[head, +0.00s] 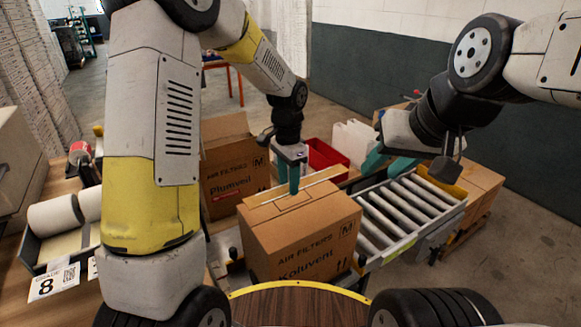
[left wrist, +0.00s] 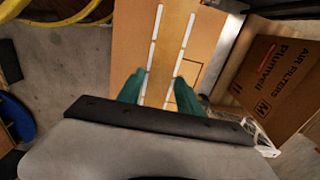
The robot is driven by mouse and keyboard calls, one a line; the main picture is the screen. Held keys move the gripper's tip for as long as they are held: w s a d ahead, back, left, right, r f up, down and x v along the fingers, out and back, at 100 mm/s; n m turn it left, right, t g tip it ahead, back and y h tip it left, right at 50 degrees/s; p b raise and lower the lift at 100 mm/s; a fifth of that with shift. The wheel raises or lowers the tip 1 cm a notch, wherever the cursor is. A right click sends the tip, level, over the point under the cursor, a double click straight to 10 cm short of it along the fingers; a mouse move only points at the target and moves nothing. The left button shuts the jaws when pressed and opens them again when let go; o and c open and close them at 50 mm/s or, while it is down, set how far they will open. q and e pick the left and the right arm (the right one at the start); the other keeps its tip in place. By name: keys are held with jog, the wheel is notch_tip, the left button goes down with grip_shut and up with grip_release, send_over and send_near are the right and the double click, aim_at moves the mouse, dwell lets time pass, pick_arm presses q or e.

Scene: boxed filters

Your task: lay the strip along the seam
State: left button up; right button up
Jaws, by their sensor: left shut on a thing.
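A cardboard box (head: 300,238) marked "AIR FILTERS Koluvent" stands on the conveyor, its top face up. A tan strip with white edges (head: 318,183) shows over the back of the box top; it also shows running away between my fingers in the left wrist view (left wrist: 172,38). My left gripper (head: 289,188) points down over the box, its teal fingers shut on the strip (left wrist: 160,88). I cannot tell whether the strip touches the cardboard. The seam is not clear. My right gripper (head: 387,168) is empty, its teal fingers apart, right of the box above the rollers.
A red bin (head: 325,157) and white container (head: 354,140) are behind. The roller conveyor (head: 408,207) is bare right of the box. White rolls (head: 55,215) lie in a tray on the left.

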pick_arm(q)
jog(key=shift+f, duration=3.95)
jog(key=o, duration=1.1)
jog(key=shift+r, duration=0.1)
jog(key=shift+r, duration=4.45)
